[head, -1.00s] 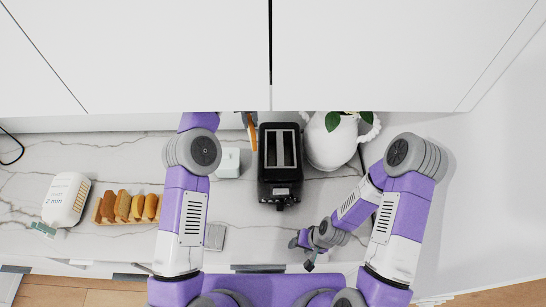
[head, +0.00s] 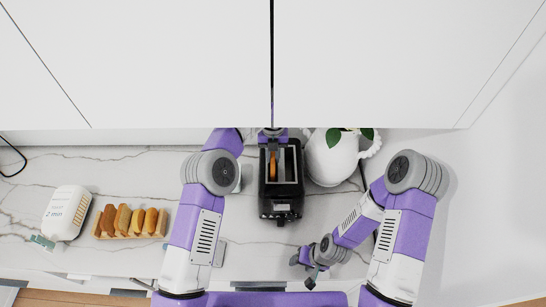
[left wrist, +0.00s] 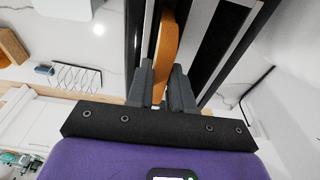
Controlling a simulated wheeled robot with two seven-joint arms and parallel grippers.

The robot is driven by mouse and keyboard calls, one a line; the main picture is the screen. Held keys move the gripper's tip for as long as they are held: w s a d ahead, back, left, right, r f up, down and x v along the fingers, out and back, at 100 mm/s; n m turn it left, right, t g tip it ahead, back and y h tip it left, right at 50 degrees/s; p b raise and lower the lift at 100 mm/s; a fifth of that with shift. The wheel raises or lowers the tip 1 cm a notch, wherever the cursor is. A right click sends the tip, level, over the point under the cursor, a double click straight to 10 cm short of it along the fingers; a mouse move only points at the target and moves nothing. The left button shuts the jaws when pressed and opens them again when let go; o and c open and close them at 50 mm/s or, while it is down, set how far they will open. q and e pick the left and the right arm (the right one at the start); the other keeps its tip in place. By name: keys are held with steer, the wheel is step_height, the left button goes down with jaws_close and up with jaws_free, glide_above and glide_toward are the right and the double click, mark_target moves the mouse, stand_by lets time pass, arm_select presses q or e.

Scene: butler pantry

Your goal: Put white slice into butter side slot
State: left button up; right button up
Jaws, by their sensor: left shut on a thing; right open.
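The black toaster (head: 281,207) stands on the counter with two long slots side by side. My left gripper (head: 272,136) is at its far end, shut on an orange-brown slice (head: 272,166). The slice stands on edge, in line with the toaster's left slot in the head view. The slice also shows between the fingers in the left wrist view (left wrist: 165,45); how deep it sits is not clear. A white box (head: 245,179), perhaps the butter dish, is left of the toaster, mostly hidden by my left arm. My right gripper (head: 303,271) is open and empty near the front edge.
A white vase (head: 332,160) with leaves stands close to the toaster's right. A tray with several brown and golden slices (head: 136,218) and a white rounded container (head: 66,212) are at left. White cabinets (head: 150,60) overhang the back.

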arm_select(q)
steer(key=shift+f, duration=0.6)
steer(key=shift+f, duration=0.1)
steer(key=o, duration=0.7)
steer(key=r, duration=0.5)
steer(key=w+r, duration=0.1)
steer(key=r, duration=0.1)
steer(key=shift+r, duration=0.35)
